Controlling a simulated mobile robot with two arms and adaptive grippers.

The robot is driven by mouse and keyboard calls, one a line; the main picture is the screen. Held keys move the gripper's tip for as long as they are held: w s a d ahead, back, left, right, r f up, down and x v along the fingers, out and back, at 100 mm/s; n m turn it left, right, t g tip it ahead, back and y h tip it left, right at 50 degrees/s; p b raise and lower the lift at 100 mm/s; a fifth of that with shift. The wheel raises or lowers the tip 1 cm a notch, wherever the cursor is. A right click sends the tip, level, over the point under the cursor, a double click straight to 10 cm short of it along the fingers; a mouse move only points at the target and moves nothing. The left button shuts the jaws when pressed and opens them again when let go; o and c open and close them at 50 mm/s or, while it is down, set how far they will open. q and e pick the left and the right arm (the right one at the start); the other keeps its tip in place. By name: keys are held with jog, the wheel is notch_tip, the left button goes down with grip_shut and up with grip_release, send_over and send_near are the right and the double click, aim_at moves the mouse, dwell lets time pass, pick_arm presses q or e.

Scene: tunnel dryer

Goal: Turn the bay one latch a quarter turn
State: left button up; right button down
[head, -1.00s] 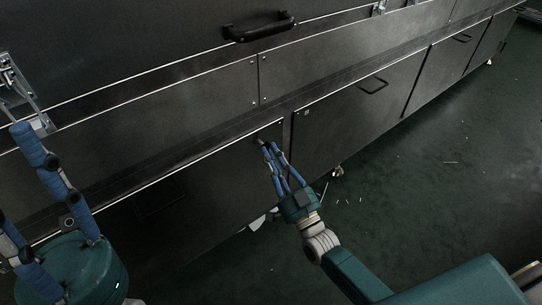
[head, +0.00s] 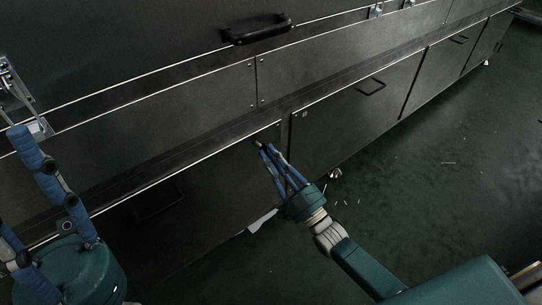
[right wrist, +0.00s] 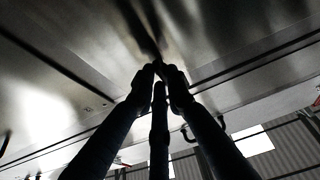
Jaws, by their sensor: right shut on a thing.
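The bay one latch (head: 258,143) is a small dark piece near the top right corner of a dark lower panel (head: 215,185) in the head view. My right gripper (head: 265,150) has its blue fingers brought together on the latch, and the fingertips hide most of it. In the right wrist view the fingers (right wrist: 158,72) converge to one point against the metal panel; the latch's angle cannot be read there. My left gripper (head: 38,190) is at the lower left of the head view, its fingers spread and empty, away from the latch.
A black bar handle (head: 257,29) is on the upper panel. The neighbouring lower panel (head: 355,115) has a smaller handle (head: 371,86). A caster (head: 336,174) shows beneath the cabinet. The dark green floor (head: 440,170) at the right has small light scraps but is otherwise clear.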

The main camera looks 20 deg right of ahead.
jog(key=shift+f, duration=0.15)
jog(key=c, duration=1.7)
grip_release()
jog(key=shift+c, duration=0.2)
jog(key=v, duration=1.2)
